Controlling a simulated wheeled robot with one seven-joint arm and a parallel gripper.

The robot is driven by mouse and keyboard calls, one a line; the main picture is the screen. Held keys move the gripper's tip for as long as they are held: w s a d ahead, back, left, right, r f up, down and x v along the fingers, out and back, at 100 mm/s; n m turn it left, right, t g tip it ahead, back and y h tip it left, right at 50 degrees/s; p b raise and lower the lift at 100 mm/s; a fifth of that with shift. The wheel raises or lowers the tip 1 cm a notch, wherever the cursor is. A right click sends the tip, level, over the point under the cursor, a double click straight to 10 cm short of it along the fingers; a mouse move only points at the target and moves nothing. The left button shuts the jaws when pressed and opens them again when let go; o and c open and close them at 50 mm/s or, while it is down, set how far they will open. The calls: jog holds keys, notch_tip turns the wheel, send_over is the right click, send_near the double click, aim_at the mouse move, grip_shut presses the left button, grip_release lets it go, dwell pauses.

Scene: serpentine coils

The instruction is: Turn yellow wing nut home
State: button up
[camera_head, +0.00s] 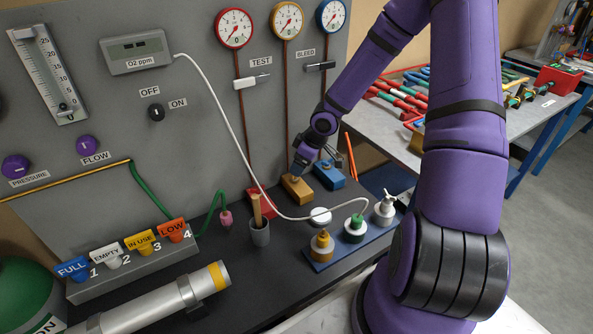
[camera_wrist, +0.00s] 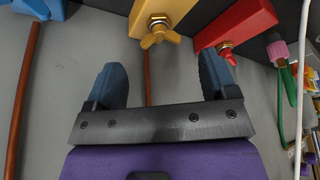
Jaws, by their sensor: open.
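The yellow wing nut (camera_wrist: 159,34) sits on a brass fitting at the end of the yellow block (camera_wrist: 163,10) in the wrist view. Its wings spread to both sides, slightly tilted. My gripper (camera_wrist: 164,75) is open and empty, its two blue fingers apart on either side of the nut's line. The nut lies beyond the fingertips, apart from them. In the head view the yellow block (camera_head: 298,189) stands on the dark bench, and my gripper (camera_head: 315,163) is just above and behind it. My gripper partly hides the nut there.
A red block with a red wing nut (camera_wrist: 230,57) is close to the right finger in the wrist view. A blue block (camera_head: 329,175) stands on the other side. Red-brown pipes run down the panel. A white cable (camera_head: 283,214) crosses the bench in front.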

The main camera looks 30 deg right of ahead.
jog(key=shift+x, duration=2.1)
jog(key=c, duration=0.9)
jog(key=shift+c, duration=0.2)
jog(key=shift+a+m, duration=0.15)
jog(key=shift+m, duration=0.35)
jog(key=shift+s+m+t+h, duration=0.15)
jog(key=shift+m+h, duration=0.4)
jog(key=shift+m, duration=0.7)
jog(key=shift+w+m+t+h, duration=0.1)
jog(key=shift+m+t+h, duration=0.3)
jog(key=shift+m, duration=0.85)
